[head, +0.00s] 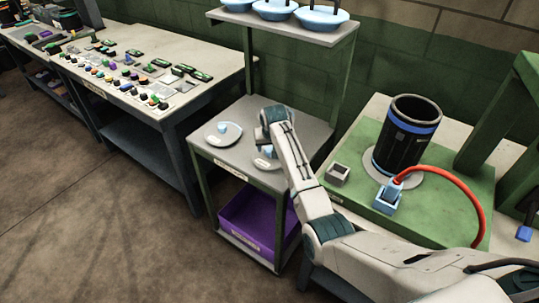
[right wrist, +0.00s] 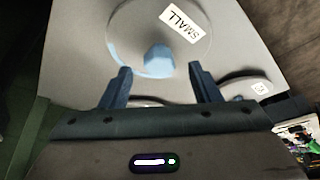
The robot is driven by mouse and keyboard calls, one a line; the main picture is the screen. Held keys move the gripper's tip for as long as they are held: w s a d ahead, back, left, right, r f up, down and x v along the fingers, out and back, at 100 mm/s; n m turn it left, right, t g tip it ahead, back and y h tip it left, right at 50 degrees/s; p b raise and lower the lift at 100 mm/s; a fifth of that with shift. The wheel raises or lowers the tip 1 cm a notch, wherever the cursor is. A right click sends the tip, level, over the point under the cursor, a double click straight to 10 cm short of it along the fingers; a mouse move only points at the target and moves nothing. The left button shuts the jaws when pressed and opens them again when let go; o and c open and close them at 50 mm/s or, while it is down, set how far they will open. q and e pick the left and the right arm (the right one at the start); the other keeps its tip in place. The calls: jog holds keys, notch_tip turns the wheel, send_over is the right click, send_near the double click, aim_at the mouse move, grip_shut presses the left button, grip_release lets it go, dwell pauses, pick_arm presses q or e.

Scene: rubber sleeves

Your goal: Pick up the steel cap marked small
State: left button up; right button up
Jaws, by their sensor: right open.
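The steel cap marked small is a flat grey disc with a light blue knob and a white "SMALL" label; it fills the top middle of the right wrist view (right wrist: 130,30). In the head view it is the right-hand disc (head: 258,163) on the small grey stand, partly covered by my arm. My right gripper (right wrist: 160,70) is open and empty. The knob shows between and just beyond its fingertips, apart from both. In the head view the gripper (head: 266,133) is above the stand, its fingers mostly hidden. My left gripper is not in view.
Another cap (head: 222,141) with a blue knob lies to the left on the stand; it also shows in the right wrist view (right wrist: 245,84). Blue bowls (head: 272,10) sit on the shelf above. A black cylinder (head: 406,140) and red hose (head: 465,195) stand right.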

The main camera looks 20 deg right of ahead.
jog(key=shift+w+d+f, duration=0.1)
jog(key=shift+w+f, duration=0.2)
jog(key=shift+f, duration=0.35)
grip_shut()
jog(key=shift+r, duration=0.1)
